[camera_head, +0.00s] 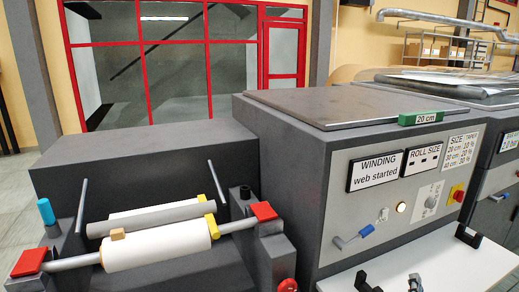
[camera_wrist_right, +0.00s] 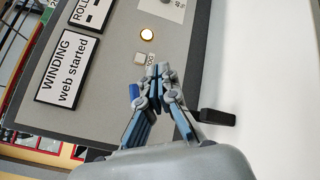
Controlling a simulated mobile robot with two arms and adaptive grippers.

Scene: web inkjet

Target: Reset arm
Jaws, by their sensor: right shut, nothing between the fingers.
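My right gripper (camera_head: 415,283) shows only as a small grey tip at the bottom edge of the head view, over the white surface in front of the machine. In the right wrist view the gripper (camera_wrist_right: 152,74) is shut and empty, its fingertips together in front of the grey control panel. The panel's blue-handled lever (camera_head: 366,230) shows in the head view. In the wrist view its blue handle (camera_wrist_right: 135,91) appears beside the fingers, partly covered; I cannot tell whether they touch. My left gripper is not in view.
The panel has a lit lamp (camera_head: 401,207), a "WINDING web started" sign (camera_head: 376,171) and a red button (camera_head: 458,196). Black handles (camera_head: 468,237) stand on the white surface (camera_head: 440,262). A white roll (camera_head: 157,246) lies on the unit at left. A green "20 cm" block (camera_head: 420,118) sits on top.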

